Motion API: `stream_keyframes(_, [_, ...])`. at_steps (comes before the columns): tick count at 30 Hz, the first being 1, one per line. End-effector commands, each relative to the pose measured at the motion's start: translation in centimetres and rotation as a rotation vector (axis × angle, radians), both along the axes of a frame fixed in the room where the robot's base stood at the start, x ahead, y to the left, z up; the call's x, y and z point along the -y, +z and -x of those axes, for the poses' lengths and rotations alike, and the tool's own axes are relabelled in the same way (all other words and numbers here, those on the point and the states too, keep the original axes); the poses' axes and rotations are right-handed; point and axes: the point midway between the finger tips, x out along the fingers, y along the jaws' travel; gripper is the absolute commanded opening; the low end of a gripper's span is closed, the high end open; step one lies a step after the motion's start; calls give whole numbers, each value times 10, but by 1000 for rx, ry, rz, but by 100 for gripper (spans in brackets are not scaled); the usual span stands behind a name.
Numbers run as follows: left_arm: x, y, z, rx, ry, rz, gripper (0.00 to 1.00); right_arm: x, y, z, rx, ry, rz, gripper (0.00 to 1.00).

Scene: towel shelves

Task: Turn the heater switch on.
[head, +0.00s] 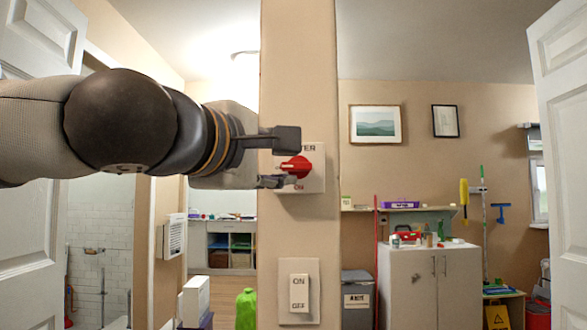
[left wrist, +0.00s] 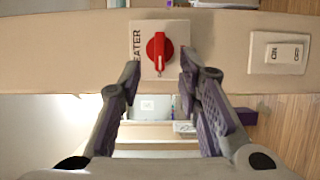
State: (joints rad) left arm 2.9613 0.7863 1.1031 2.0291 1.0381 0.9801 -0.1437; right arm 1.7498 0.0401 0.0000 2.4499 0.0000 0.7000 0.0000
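The heater switch is a red rotary knob (head: 297,167) on a pale plate (head: 316,160) on the beige pillar. Its label is partly covered; "ON" shows below the knob in the head view. The knob (left wrist: 158,48) shows in the left wrist view, its white pointer mark toward the bottom of that picture, which is leftward in the head view. My left gripper (head: 280,160) comes in from the left in front of the plate. Its fingers are open, one on each side of the knob in the left wrist view (left wrist: 160,78); I cannot tell whether they touch it. My right gripper is not in view.
A white rocker switch (head: 299,292) marked ON and OFF sits lower on the pillar. White doors stand at both sides. Behind the pillar at right are a cabinet (head: 429,290), a grey bin (head: 357,300) and cleaning tools. A bathroom opening is at left.

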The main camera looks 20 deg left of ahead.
Motion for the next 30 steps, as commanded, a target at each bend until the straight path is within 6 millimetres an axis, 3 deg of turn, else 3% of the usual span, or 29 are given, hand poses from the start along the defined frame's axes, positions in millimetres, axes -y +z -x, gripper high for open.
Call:
stream_keyframes(6, [6,0,-47,0,2,-4,32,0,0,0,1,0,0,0])
stream_keyframes(10, [7,0,-61,1,1,-4,32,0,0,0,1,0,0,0])
stream_keyframes(18, [8,0,-65,1,-1,-2,32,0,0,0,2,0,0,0])
stream_keyframes(19, [8,0,-65,1,-1,-2,29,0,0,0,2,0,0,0])
stream_keyframes(23, [8,0,-65,1,-1,-2,0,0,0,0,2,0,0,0])
stream_keyframes(30, [8,0,-64,2,-1,-1,0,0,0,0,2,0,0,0])
